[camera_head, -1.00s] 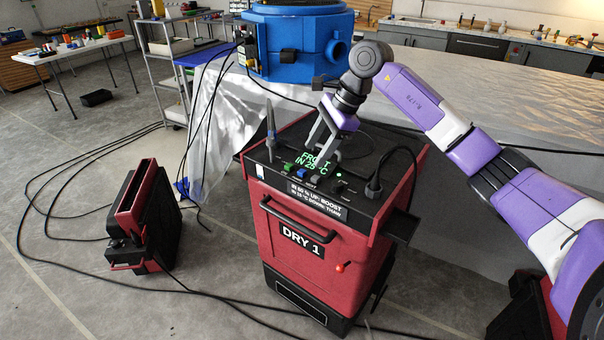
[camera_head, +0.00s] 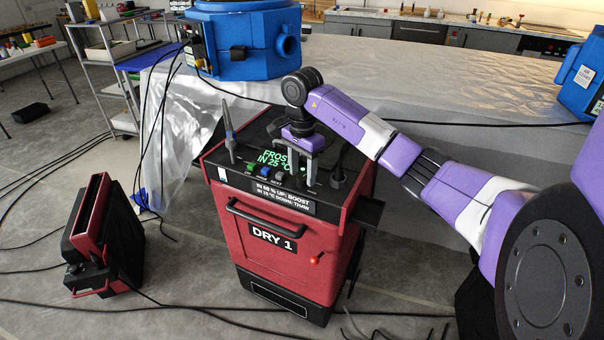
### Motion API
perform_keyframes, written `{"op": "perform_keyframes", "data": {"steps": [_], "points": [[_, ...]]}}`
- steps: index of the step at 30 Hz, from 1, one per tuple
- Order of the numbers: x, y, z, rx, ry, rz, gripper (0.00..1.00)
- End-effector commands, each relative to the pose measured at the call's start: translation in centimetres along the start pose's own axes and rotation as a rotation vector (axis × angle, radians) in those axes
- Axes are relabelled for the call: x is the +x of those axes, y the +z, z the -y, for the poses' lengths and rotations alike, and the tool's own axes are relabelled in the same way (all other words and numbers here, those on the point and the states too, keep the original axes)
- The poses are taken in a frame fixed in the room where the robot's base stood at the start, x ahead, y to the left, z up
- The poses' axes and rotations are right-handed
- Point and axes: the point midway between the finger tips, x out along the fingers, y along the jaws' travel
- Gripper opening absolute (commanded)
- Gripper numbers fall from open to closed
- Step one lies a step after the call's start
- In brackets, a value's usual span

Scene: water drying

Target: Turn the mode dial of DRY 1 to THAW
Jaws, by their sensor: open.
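DRY 1 (camera_head: 238,248) is a red and black dehumidifier standing upright on the floor, its name on the front. Its top panel has a lit green display (camera_head: 271,158) reading FROST IN 25 °C, partly covered by my gripper. Green, blue and grey buttons (camera_head: 264,171) sit below the display. My gripper (camera_head: 301,180) points down over the right part of the panel, its two fingers apart and the tips close to the surface. I cannot make out the mode dial; the fingers may hide it. Whether the tips touch anything is unclear.
A front label (camera_head: 283,196) mentions BOOST and THAW. A grey pointed tool (camera_head: 229,130) stands upright on the panel's left; a black cable plug (camera_head: 338,179) stands right of my gripper. A blue machine (camera_head: 240,42) is behind.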

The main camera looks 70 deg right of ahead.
Motion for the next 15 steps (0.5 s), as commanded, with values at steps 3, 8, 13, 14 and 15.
{"op": "perform_keyframes", "data": {"steps": [3,8,13,14,15], "points": [[0.85,0.07,-0.02,-0.001,0.0,0.001,0.52],[1.12,0.03,0.0,-0.001,-0.001,0.0,0.52],[1.11,0.03,0.01,-0.001,-0.001,0.0,0.48],[1.11,0.03,0.01,-0.001,-0.001,0.0,0.42],[1.1,0.03,0.01,-0.001,-0.001,0.0,0.34]]}}
